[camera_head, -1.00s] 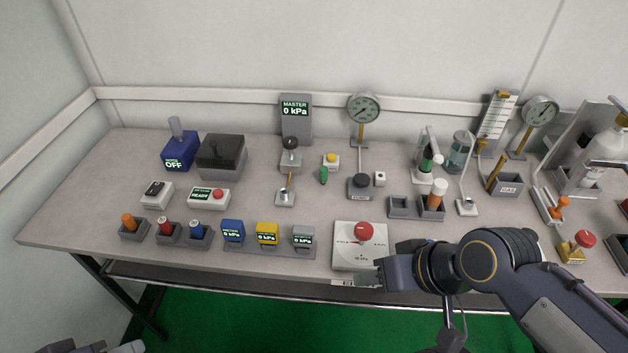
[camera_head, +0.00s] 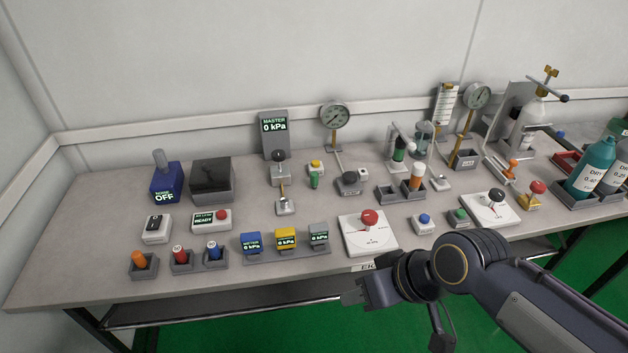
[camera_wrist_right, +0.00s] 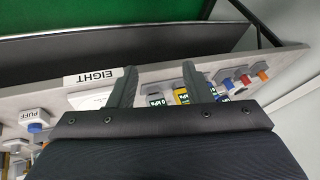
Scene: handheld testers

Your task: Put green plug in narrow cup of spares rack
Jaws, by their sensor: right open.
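A small green plug (camera_head: 314,181) stands on the table just in front of a yellow button (camera_head: 315,167). A grey rack with two open-topped cups (camera_head: 387,195) is to its right, and I take it for the spares rack. Its left cup looks empty; its right cup holds an orange cylinder with a white top (camera_head: 416,178). I cannot tell which cup is narrower. My right gripper (camera_head: 352,294) is at the table's front edge, well short of the plug. It is open and empty in the right wrist view (camera_wrist_right: 160,66). My left gripper is out of view.
A white panel with a red knob (camera_head: 368,218) lies just beyond my right gripper. Three coloured display blocks (camera_head: 285,238) and grey holders with orange, red and blue pieces (camera_head: 181,258) line the front left. Gauges stand at the back.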

